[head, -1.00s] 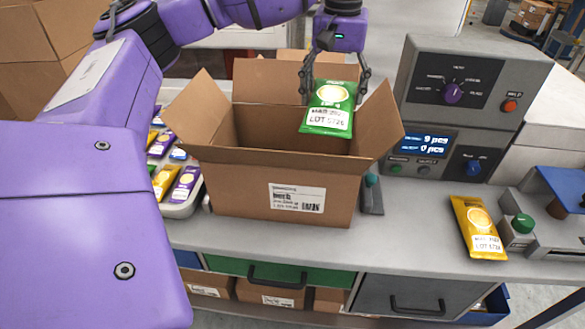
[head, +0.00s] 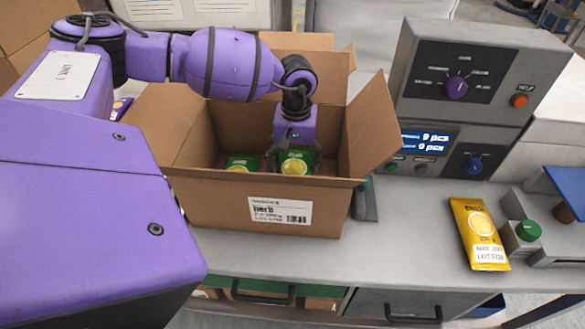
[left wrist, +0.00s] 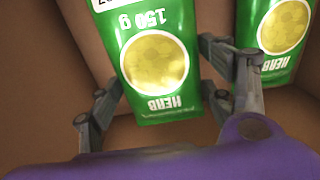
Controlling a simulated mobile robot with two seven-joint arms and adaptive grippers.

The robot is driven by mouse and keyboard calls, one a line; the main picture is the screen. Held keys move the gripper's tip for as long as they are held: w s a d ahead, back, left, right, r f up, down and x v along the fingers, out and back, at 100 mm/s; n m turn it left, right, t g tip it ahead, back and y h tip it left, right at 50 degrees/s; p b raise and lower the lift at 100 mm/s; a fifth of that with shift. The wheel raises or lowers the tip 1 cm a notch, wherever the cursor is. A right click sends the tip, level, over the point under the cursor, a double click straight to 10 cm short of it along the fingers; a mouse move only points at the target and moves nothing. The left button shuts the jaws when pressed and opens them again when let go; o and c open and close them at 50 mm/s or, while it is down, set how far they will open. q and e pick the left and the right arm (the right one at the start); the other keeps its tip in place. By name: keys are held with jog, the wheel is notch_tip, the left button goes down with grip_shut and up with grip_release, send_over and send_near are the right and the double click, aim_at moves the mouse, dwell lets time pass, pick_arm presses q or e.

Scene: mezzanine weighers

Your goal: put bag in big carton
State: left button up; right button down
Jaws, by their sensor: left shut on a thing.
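The big carton (head: 215,212) stands open on the bench, flaps spread, with a "herb" label on its front. My left gripper (head: 293,160) reaches down inside it and is shut on a green herb bag (head: 295,167). In the left wrist view the held bag (left wrist: 152,60), marked 150 g, sits between the two fingers. A second green herb bag (head: 240,163) lies in the carton to the left; it also shows in the left wrist view (left wrist: 283,30). The carton's front wall hides the held bag's lower end, so I cannot tell whether it touches the floor. My right gripper is out of view.
A yellow bag (head: 478,233) lies on the bench at the right, beside a device with a green button (head: 528,230). A grey weigher console (head: 470,95) stands behind, right of the carton. The carton's right flap (head: 372,130) stands up close to my gripper.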

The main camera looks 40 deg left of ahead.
aim_at(295, 173)
pick_arm(q)
jog(key=shift+f, duration=1.85)
jog(key=shift+f, duration=0.2)
jog(key=o, duration=1.2)
jog(key=shift+o, duration=0.2)
jog(key=shift+r, duration=0.1)
notch_tip(295, 173, up, 12)
jog(key=shift+r+b, duration=0.15)
jog(key=shift+b, duration=0.3)
